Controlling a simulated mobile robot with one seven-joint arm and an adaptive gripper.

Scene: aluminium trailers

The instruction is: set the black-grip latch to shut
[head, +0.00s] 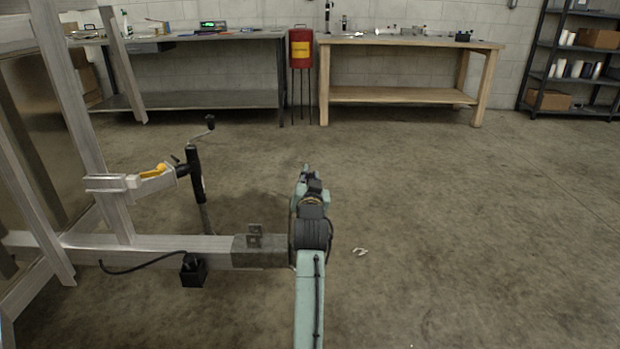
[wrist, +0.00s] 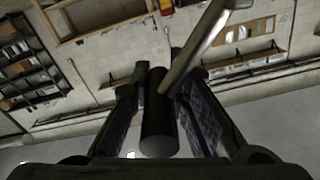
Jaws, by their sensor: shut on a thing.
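In the wrist view, the black cylindrical grip (wrist: 158,125) of the latch sits between the two fingers of my gripper (wrist: 160,85). Its round end faces the camera. A bare silver metal lever (wrist: 205,40) runs from the grip toward the top right. My gripper is shut on the black grip. In the head view, my arm reaches forward beside the end of the trailer tongue (head: 160,249). The latch and my fingers cannot be made out there, and my arm probably covers them.
A grey bracket (head: 260,250) caps the tongue just left of my arm. A black jack with a crank (head: 195,172), a yellow-topped part (head: 154,170) and a black box with a cable (head: 193,270) are farther left. Benches (head: 410,95) line the wall. The floor right is mostly clear.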

